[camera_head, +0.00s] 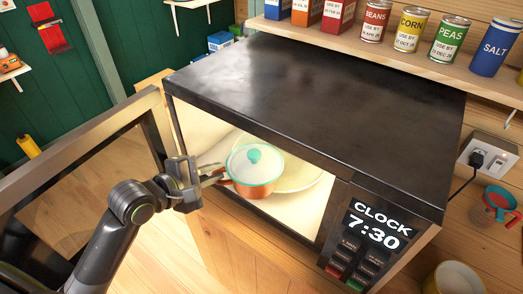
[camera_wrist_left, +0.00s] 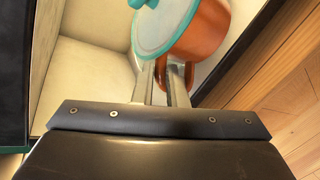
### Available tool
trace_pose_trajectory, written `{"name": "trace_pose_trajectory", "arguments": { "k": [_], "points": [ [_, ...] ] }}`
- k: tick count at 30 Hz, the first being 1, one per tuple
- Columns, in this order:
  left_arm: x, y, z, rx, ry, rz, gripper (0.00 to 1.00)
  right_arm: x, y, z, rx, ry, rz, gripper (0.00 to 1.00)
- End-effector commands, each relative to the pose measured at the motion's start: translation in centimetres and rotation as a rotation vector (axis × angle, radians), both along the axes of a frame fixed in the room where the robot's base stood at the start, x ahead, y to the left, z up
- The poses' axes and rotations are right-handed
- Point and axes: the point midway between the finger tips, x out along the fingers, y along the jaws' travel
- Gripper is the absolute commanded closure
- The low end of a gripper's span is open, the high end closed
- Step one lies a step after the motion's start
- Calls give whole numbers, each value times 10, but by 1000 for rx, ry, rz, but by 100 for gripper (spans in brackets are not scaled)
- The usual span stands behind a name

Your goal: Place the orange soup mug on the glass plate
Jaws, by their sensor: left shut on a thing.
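The orange soup mug (camera_head: 252,187) has a white lid with a teal rim and teal knob. It is in the open mouth of the microwave, in front of and partly over the pale round glass plate (camera_head: 299,179). I cannot tell whether it touches the plate. My left gripper (camera_head: 216,172) comes in from the left and is shut on the mug's handle. In the left wrist view the fingers (camera_wrist_left: 166,84) close on the orange handle, with the mug (camera_wrist_left: 203,35) just beyond them. My right gripper is not in view.
The black-topped microwave (camera_head: 320,85) has its door (camera_head: 95,165) swung open to the left, near my left arm. Its clock panel (camera_head: 368,240) is right of the opening. A shelf (camera_head: 400,55) with cans and boxes runs above. A yellow cup (camera_head: 455,278) stands at lower right.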

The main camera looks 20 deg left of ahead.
Motion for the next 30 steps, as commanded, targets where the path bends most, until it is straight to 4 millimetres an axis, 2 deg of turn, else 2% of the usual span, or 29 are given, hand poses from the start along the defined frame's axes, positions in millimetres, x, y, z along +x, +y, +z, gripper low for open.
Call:
{"name": "trace_pose_trajectory", "arguments": {
  "k": [12, 18, 25, 30],
  "points": [
    [90, -41, 6, -7, -6, 0, 100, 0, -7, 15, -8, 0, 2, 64],
    [124, -55, 5, -4, -7, 1, 100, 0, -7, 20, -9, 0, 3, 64],
    [136, -60, 0, -2, -5, 1, 100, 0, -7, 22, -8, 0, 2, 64],
    [135, -60, -23, -4, -1, 3, 100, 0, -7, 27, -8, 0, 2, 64]
  ]
}}
